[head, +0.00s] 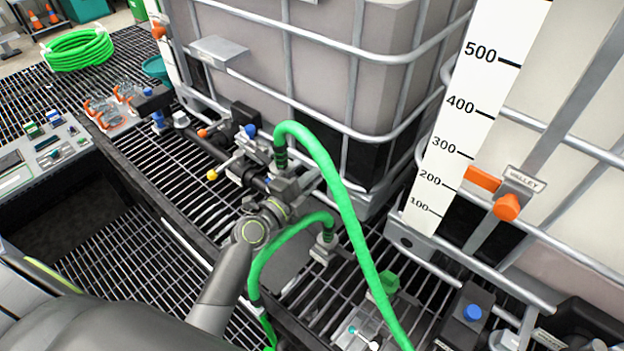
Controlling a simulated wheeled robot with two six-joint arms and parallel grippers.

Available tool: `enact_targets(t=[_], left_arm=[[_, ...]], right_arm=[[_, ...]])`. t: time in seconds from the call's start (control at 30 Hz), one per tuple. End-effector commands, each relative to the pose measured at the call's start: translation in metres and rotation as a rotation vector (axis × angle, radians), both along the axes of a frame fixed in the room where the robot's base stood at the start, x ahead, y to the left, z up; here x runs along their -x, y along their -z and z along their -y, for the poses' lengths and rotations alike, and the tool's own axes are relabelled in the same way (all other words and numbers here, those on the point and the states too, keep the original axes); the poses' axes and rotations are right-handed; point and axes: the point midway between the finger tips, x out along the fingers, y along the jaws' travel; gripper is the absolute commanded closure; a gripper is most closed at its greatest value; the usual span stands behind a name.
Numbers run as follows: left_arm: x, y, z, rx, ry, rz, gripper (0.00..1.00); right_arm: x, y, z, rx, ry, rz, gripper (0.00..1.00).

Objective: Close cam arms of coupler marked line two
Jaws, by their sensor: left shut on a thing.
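A green hose (345,200) arches down to a dark hose coupler (280,157) on the pipe manifold (215,155) in front of the middle tote. My left gripper (284,192) reaches in from the lower left. It is shut at the near side of this coupler; its wrist and fingers hide what it grips, so I cannot tell which part. A second green hose end (325,238) stands on the grating just to the right. No "line two" marking is legible, and the cam arms' positions are too small to tell. My right gripper is not in view.
Caged totes (330,60) stand close behind. Open grating (130,270) lies at lower left.

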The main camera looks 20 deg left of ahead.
Motion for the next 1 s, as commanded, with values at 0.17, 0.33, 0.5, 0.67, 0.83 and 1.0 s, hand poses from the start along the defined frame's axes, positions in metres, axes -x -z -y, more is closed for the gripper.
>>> enact_targets(t=[0.17,0.33,0.5,0.67,0.83,1.0], left_arm=[[0.000,-0.002,-0.002,0.088,-0.001,-0.031,1.00],[-0.001,-0.007,-0.004,0.213,0.000,-0.074,1.00],[-0.002,-0.013,-0.007,0.356,0.000,-0.123,1.00],[-0.004,-0.018,-0.011,0.500,0.000,-0.174,1.00],[-0.005,-0.022,-0.016,0.643,-0.001,-0.225,1.00],[-0.007,-0.025,-0.020,0.766,-0.001,-0.268,1.00]], right_arm=[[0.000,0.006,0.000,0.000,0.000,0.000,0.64],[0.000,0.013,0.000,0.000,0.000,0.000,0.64],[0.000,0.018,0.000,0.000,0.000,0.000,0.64],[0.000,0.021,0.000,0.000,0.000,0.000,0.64],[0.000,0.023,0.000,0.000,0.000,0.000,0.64],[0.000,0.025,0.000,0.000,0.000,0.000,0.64]])
